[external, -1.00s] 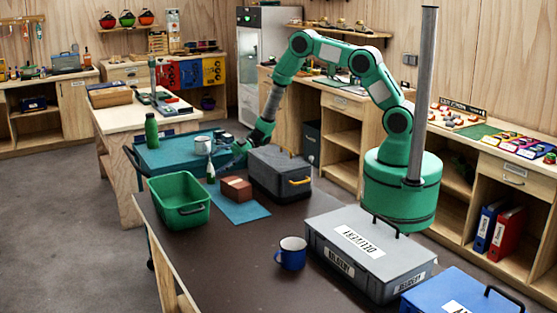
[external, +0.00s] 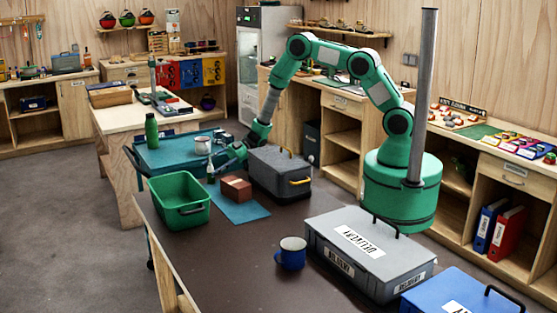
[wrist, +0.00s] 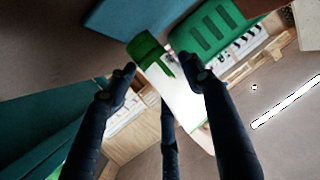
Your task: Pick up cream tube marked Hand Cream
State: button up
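A white tube with a green cap (wrist: 146,47), which fits the hand cream, shows in the wrist view. Its white body (wrist: 178,95) lies between my gripper's dark fingers (wrist: 158,66), and the right finger covers part of it. No lettering on it can be read. My gripper (external: 213,169) is open around the tube; I cannot tell whether either finger touches it. In the external view my gripper is low at the far left of the dark table, beside the blue mat, and largely hides the tube.
A brown box (external: 237,189) on the blue mat (external: 245,213) and a dark grey case (external: 279,173) stand close right of my gripper. A green bin (external: 180,203) stands in front left. A white mug (external: 202,145) and green bottle (external: 151,131) are behind on the teal cart.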

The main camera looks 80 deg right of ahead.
jog(key=c, duration=0.5)
jog(key=shift+r, duration=0.1)
notch_tip(320, 180, up, 18)
jog(key=p, duration=0.3)
dwell(0.7)
